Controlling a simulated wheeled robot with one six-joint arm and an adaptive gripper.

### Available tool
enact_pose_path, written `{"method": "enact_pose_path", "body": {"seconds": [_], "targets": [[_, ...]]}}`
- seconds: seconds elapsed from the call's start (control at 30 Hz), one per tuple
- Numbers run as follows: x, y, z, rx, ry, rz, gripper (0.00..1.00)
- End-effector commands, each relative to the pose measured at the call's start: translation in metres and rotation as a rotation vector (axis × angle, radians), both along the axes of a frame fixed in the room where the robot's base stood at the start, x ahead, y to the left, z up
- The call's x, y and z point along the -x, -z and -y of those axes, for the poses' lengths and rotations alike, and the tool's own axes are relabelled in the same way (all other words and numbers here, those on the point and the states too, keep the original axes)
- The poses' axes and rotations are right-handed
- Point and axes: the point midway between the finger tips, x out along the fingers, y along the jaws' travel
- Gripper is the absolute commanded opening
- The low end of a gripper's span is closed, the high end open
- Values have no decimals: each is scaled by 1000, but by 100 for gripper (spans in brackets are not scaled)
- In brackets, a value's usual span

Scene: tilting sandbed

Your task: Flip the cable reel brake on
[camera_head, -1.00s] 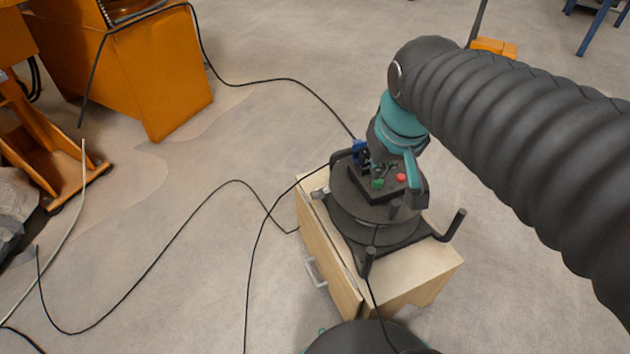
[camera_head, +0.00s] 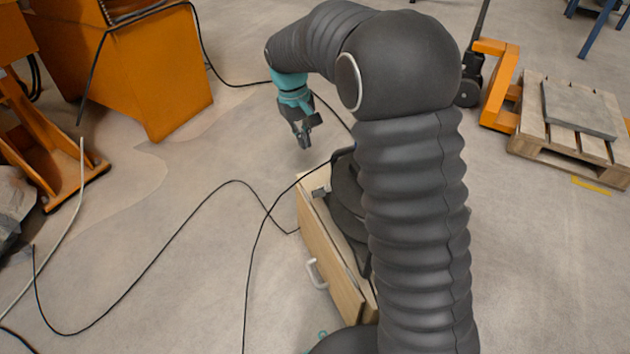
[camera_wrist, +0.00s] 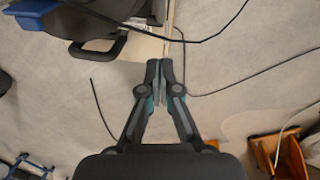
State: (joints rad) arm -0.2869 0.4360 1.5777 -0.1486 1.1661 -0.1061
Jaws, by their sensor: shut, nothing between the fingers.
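The dark cable reel (camera_head: 346,190) stands on a light wooden cabinet (camera_head: 326,262) in the head view. My arm hides most of the reel, including its hub and control box. The brake cannot be made out. In the wrist view, part of the reel's black frame (camera_wrist: 98,48) shows at the upper left. My gripper (camera_head: 304,143) hangs to the left of and beyond the reel, above the floor and apart from it. In the wrist view its fingertips (camera_wrist: 164,68) are together with nothing between them.
A black cable (camera_head: 190,232) loops over the floor left of the cabinet. An orange machine housing (camera_head: 165,80) stands at the upper left. A pallet (camera_head: 570,130) and an orange pallet truck (camera_head: 497,85) are at the right. Open floor lies left of the cabinet.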

Motion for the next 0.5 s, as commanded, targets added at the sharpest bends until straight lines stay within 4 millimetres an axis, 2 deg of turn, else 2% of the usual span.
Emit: {"method": "enact_pose_path", "body": {"seconds": [0.27, 0.5], "targets": [[-5, 24, -2, 8, -9, -12, 0], [-4, 66, 5, 7, -8, -13, 0]]}}
